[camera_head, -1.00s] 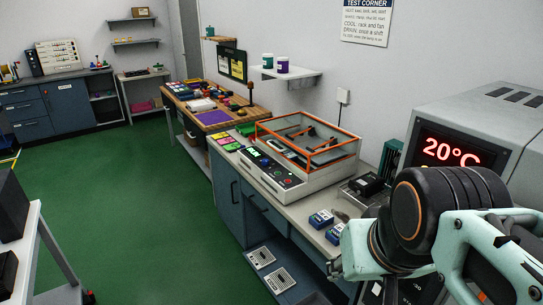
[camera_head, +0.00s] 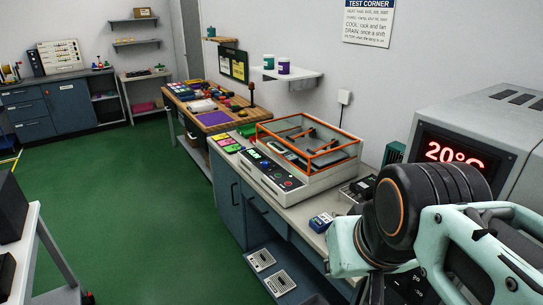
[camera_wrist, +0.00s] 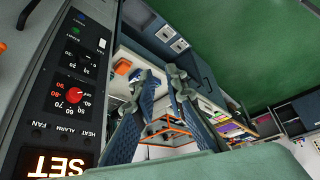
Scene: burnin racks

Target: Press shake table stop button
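The shake table (camera_head: 318,178) is a white box on the bench with an orange-framed clear cover on top. Its sloped front panel has a small lit green display and several buttons, with a red button (camera_head: 288,184) near the right end. The button's label is too small to read. In the wrist view an orange frame (camera_wrist: 168,142), which looks like the cover, shows between my fingers. In the head view my arm is right of the table, and the gripper itself is hidden.
A blue box (camera_head: 320,222) lies on the bench before the shake table. Green floor (camera_head: 130,210) is clear on the left.

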